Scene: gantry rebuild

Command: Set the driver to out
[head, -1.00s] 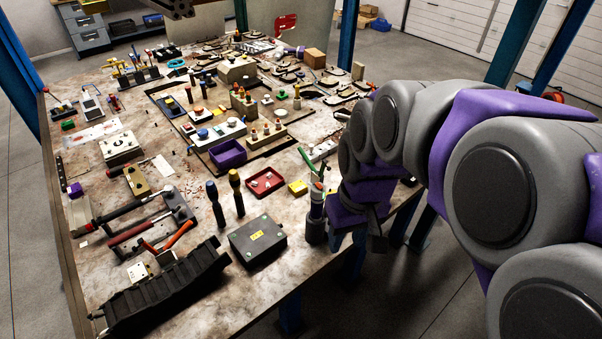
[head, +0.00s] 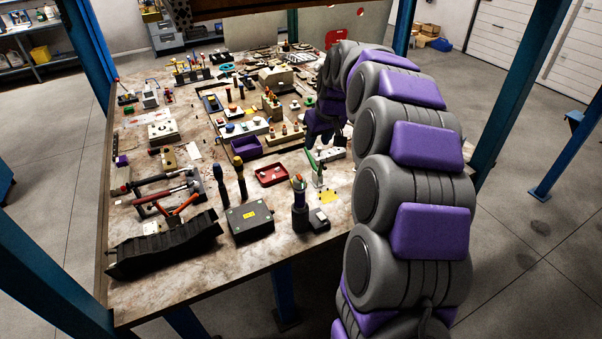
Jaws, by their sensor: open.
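Two upright drivers stand side by side near the table's front: one with a blue-black handle (head: 221,184) and one with a yellow-topped black handle (head: 239,178). I cannot tell which of these is the task's driver, and no "out" marking is readable. My gripper (head: 316,138) is the small purple end of the arm over the table's right side, beyond these tools. It is open; its fingertips are small and partly hidden, and nothing shows in it.
A dark box with a yellow label (head: 249,217) and a black ribbed tray (head: 165,246) lie at the front edge. A red tray (head: 271,174) and a purple bin (head: 247,147) lie behind the drivers. Hammers (head: 165,177) lie at left. Blue gantry posts (head: 517,85) stand around the table.

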